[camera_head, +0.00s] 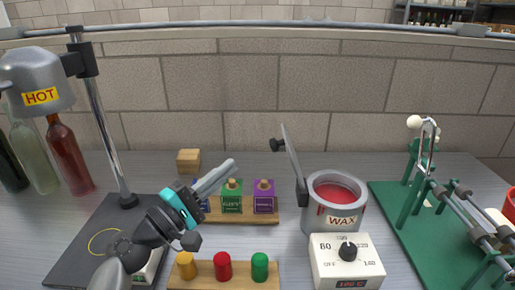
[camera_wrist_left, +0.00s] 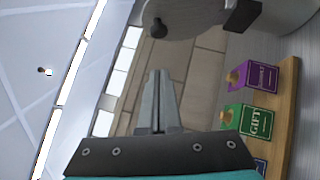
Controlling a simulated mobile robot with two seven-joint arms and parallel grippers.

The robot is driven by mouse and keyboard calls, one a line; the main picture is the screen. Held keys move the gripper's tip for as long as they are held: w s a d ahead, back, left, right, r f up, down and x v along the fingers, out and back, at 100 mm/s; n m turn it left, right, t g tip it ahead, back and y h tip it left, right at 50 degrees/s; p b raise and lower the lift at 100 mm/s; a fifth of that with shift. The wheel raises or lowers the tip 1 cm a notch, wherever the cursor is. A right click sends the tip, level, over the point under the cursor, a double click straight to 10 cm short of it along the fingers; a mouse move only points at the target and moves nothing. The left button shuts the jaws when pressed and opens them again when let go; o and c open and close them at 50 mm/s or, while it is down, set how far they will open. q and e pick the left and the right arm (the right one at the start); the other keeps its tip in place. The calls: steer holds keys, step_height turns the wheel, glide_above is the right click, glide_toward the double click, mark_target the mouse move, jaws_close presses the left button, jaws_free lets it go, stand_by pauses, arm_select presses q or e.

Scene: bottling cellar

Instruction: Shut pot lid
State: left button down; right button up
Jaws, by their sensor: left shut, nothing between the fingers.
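The wax pot (camera_head: 335,214) is grey with a red "WAX" label and stands right of centre, with red wax showing inside. Its hinged lid (camera_head: 293,158) stands up, open, on the pot's left side, with a dark knob (camera_head: 277,145) facing left. In the left wrist view the lid (camera_wrist_left: 192,14) and knob (camera_wrist_left: 158,28) show at the top. My left gripper (camera_head: 229,164) is shut and empty, left of the lid and apart from it. Its closed fingers also show in the left wrist view (camera_wrist_left: 158,100). My right gripper is not in view.
A control box (camera_head: 346,262) with a dial stands in front of the pot. Green and purple stamp blocks (camera_head: 232,197) sit on a wooden rack behind my left gripper. Coloured pegs (camera_head: 223,267) stand in front. A green stand (camera_head: 415,220) is at right, a heat lamp (camera_head: 36,80) at left.

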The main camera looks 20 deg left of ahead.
arm_select(q)
steer(key=w+d+r+p, duration=0.2)
steer(key=w+d, duration=0.2)
steer(key=d, duration=0.1)
steer(key=shift+w+d, duration=0.2)
steer(key=shift+w, duration=0.15)
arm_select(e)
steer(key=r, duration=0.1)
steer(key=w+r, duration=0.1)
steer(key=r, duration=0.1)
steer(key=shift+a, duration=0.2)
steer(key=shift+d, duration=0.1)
arm_select(q)
steer(key=shift+r+p, duration=0.15)
steer(key=shift+p, duration=0.25)
